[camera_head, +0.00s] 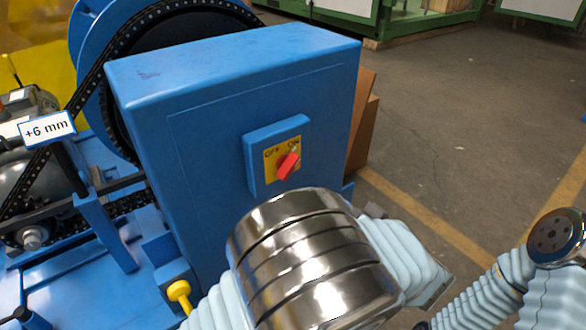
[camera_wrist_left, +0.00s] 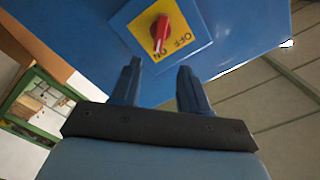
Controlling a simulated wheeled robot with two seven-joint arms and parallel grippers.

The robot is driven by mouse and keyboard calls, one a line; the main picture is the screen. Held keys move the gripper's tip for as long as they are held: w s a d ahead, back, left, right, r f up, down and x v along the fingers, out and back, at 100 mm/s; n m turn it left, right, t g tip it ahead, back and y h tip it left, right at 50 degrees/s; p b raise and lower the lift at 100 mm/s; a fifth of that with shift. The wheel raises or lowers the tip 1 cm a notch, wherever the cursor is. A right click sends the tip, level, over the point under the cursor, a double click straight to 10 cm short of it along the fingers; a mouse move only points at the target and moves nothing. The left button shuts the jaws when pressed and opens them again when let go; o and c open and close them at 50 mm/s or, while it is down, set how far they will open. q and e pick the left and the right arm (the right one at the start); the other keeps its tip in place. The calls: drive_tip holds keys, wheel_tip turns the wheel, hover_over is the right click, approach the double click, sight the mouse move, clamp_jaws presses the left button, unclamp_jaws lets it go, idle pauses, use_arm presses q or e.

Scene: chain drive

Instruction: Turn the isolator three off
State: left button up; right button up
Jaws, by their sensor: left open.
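The isolator is a red rotary knob (camera_head: 288,166) on a yellow plate marked OFF and ON, set on a raised blue pad (camera_head: 255,172) on the blue cabinet's front. The knob's handle points toward ON. In the left wrist view the knob (camera_wrist_left: 160,28) is just beyond my left gripper (camera_wrist_left: 158,70). In the head view my left arm's metal link covers the area below the knob and hides the fingers. Part of my right arm shows at the lower right, but its gripper does not.
The blue cabinet (camera_head: 230,70) stands beside a chain and large blue wheel (camera_head: 88,60). A "+6 mm" tag (camera_head: 47,129) is at the left and a yellow knob (camera_head: 179,290) at lower left. A brown box (camera_head: 361,125) sits behind the cabinet. Floor to the right is open.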

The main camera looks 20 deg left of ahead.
sight(294, 168)
use_arm(q)
drive_tip(key=b+x, duration=0.1)
drive_tip(key=x, duration=1.1)
drive_tip(key=shift+a, duration=0.1)
clamp_jaws()
